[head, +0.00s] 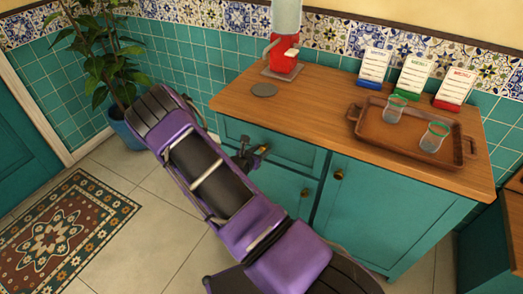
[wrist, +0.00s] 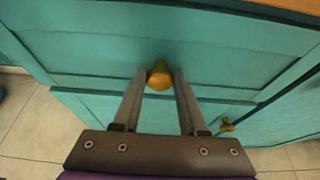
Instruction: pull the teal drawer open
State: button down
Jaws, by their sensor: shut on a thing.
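The teal drawer (wrist: 90,55) is in the upper part of the wooden-topped cabinet, and its front also shows in the head view (head: 290,149). Its round brass knob (wrist: 159,76) sits between the fingertips of my gripper (wrist: 160,82) in the wrist view. My gripper is shut on the knob, with a finger at each side of it. In the head view my gripper (head: 254,155) is at the drawer front, and my purple arm hides part of the cabinet. I cannot tell from these views whether the drawer stands out from the cabinet.
The wooden counter (head: 330,110) holds a red dispenser (head: 284,58), a dark round disc (head: 264,90), a brown tray (head: 400,140) with two glasses, and three menu cards. A teal door (head: 365,205) with a brass knob is to the right. A potted plant stands left; tiled floor lies in front.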

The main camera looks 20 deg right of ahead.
jog(key=s+a+p, duration=0.1)
jog(key=s+a, duration=0.8)
jog(key=a, duration=0.3)
jog(key=s+a, duration=0.9)
jog(key=a, duration=0.2)
jog(key=shift+s+a+p, duration=0.35)
jog(key=shift+a, duration=0.05)
jog(key=shift+c, duration=2.4)
grip_release()
jog(key=shift+a, duration=0.1)
jog(key=p+v, duration=0.1)
jog(key=v, duration=1.6)
jog(key=shift+s, duration=0.15)
jog(key=shift+r, duration=0.1)
